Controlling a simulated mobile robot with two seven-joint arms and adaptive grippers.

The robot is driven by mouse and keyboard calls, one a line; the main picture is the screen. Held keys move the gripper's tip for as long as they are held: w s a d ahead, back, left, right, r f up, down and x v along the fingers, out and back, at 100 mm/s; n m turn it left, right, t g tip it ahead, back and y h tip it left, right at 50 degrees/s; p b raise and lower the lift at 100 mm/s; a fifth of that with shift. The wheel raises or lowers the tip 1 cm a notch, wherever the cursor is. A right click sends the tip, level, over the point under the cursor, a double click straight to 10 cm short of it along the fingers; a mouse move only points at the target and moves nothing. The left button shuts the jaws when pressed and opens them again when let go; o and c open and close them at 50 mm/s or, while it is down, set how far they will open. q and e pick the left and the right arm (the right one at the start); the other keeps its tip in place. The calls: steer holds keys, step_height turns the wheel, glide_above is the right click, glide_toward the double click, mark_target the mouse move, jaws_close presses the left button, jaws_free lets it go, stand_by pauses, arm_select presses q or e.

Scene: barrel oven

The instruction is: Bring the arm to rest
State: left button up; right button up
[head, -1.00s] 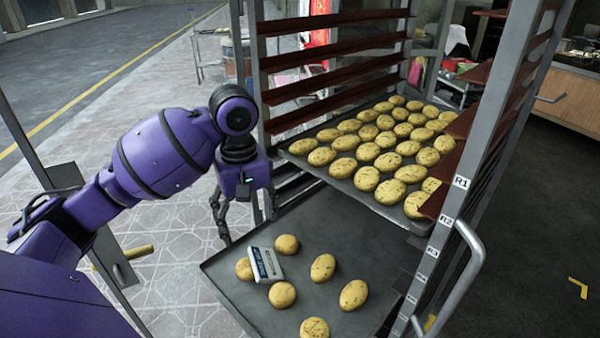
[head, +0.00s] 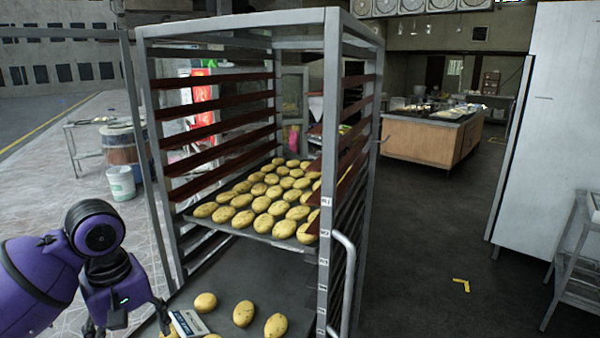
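My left arm comes in from the lower left in purple. Its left gripper (head: 128,328) hangs fingers-down at the left side of the rack, beside the lower tray. Its two fingers are spread apart with nothing seen between them, though the tips run near the picture's bottom edge. My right gripper is not in view.
A metal rack (head: 350,110) holds an upper tray (head: 190,219) full of buns. A lower tray (head: 262,270) bears a few buns (head: 243,313) and a small white-blue device (head: 188,323).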

arm_select(q)
steer(key=s+d+f+m+t+h, duration=0.1)
steer(key=s+d+f+m, duration=0.3)
steer(key=f, duration=0.5)
steer(key=s+d+f+m+h, duration=0.15)
steer(key=s+d+f, duration=0.25)
steer(key=s+f, duration=0.45)
steer(key=s+a+f+m+t+y, duration=0.1)
steer(key=s+f+m+y, duration=0.15)
steer(key=s, duration=0.45)
steer(key=s+a+f+m+y, duration=0.1)
steer(key=s+f, duration=0.2)
steer(key=s, duration=0.4)
steer(key=w+d+f+t, duration=0.2)
steer(key=w+f+t, duration=0.1)
steer(key=f, duration=0.3)
steer(key=w+d+f+t+h, duration=0.1)
steer(key=w+d+f+t, duration=0.1)
steer(key=w+f, duration=0.3)
steer(key=shift+d+f+m+t, duration=0.15)
steer(key=shift+f+m+t, duration=0.15)
steer(key=shift+f+t, duration=0.45)
